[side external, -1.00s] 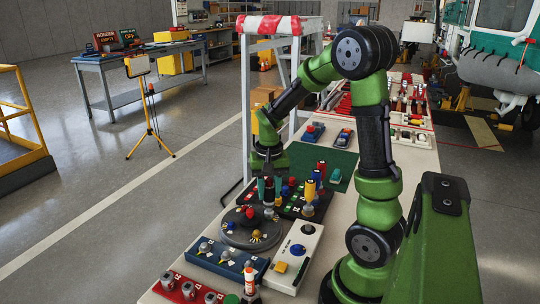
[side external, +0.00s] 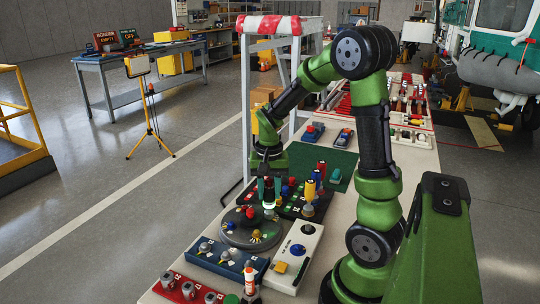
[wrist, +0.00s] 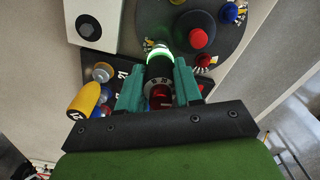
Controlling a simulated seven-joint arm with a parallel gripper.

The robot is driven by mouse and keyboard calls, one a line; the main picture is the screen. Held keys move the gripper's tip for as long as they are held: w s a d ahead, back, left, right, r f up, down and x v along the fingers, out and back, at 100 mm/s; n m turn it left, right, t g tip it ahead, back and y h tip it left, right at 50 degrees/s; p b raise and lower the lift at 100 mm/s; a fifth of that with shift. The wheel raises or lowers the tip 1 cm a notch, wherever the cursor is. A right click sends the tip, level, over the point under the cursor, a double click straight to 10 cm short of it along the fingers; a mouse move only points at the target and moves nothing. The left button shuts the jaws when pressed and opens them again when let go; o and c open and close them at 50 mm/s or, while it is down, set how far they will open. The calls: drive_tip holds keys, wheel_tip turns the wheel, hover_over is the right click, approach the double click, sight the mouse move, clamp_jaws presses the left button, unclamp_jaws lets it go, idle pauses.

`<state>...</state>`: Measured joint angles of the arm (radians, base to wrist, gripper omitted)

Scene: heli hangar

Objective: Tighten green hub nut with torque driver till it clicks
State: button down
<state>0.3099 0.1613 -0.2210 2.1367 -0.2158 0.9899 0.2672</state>
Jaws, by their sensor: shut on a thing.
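My gripper (side external: 268,178) points down over the far edge of the round grey hub plate (side external: 232,238). In the wrist view its teal fingers (wrist: 158,88) are shut on the dark torque driver (wrist: 159,68), which has a red part between the fingers. A ring near the driver's tip glows bright green, and the glow also shows in the side view. The tip is at the hub plate's rim. The green nut cannot be made out; the tip and the glow cover that spot. The hub plate (wrist: 180,20) carries a red centre knob (wrist: 201,37) and a blue nut (wrist: 233,12).
A dark rack with yellow (side external: 309,190), red and blue tools stands right behind the hub. A white box (side external: 297,246) is right of the hub, a blue tray (side external: 213,262) and red tray (side external: 190,287) in front. The green mat (side external: 336,164) is mostly bare.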

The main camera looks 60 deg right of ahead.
sight(269, 180)
drive_tip(key=shift+n, duration=0.5)
drive_tip(key=shift+r, duration=0.2)
drive_tip(key=shift+r, duration=1.25)
drive_tip(key=shift+r, duration=0.2)
drive_tip(key=shift+r, duration=1.9)
